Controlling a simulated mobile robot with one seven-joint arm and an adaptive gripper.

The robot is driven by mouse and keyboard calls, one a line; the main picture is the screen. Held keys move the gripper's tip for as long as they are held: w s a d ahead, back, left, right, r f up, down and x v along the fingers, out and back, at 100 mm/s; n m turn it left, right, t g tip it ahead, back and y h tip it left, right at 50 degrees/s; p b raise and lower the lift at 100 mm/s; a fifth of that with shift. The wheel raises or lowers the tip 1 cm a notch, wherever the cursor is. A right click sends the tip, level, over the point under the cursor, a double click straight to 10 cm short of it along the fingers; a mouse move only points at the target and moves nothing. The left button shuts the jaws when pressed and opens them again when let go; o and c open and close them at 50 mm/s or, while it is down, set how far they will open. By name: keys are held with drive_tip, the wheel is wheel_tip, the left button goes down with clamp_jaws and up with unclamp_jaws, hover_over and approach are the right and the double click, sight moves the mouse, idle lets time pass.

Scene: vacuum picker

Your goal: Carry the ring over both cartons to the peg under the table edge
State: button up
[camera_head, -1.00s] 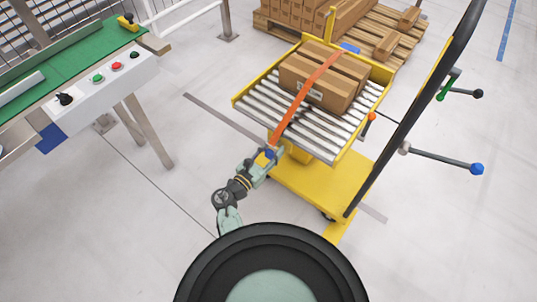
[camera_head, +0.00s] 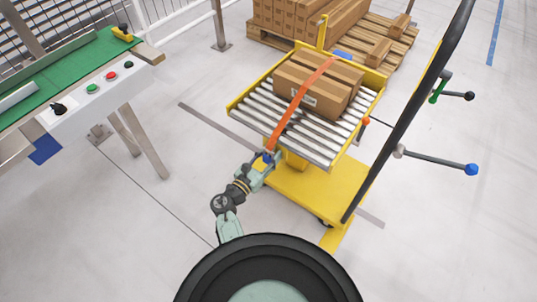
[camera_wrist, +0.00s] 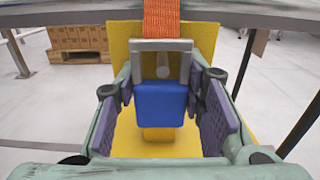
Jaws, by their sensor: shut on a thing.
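Two brown cartons (camera_head: 312,88) sit side by side on the roller table (camera_head: 243,112). An orange strap (camera_head: 296,100) lies over both and hangs down past the table's near edge. In the wrist view, the strap (camera_wrist: 161,18) ends in a grey metal ring (camera_wrist: 185,46) with a blue tab (camera_wrist: 160,103) below. My gripper (camera_head: 263,160) is just below the table edge, shut on the blue tab. Its purple pads (camera_wrist: 165,105) flank the tab. A yellow piece (camera_wrist: 158,134) shows under the tab; I cannot tell whether it is the peg.
The yellow cart base (camera_head: 325,195) and a black post (camera_head: 408,115) with side handles (camera_head: 435,160) stand right of my gripper. A green conveyor (camera_head: 75,60) with a button box (camera_head: 100,95) is at left. Loaded pallets (camera_head: 375,45) stand behind.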

drive_tip(key=shift+w+d+f, duration=0.25)
drive_tip(key=shift+w+d, duration=0.3)
drive_tip(key=shift+d, duration=0.05)
clamp_jaws()
drive_tip(key=o, duration=0.8)
unclamp_jaws()
drive_tip(key=o, duration=0.5)
drive_tip(key=shift+w+d+f, duration=0.15)
drive_tip(key=shift+d+f, duration=0.15)
drive_tip(key=shift+o, duration=0.2)
drive_tip(key=shift+a+r, duration=0.15)
drive_tip(key=shift+a, duration=0.15)
drive_tip(key=o, duration=0.9)
drive_tip(key=shift+s+a, duration=0.15)
drive_tip(key=shift+s, duration=0.05)
drive_tip(key=shift+o, duration=0.2)
drive_tip(key=shift+p+v, duration=1.05)
drive_tip(key=shift+v, duration=2.5)
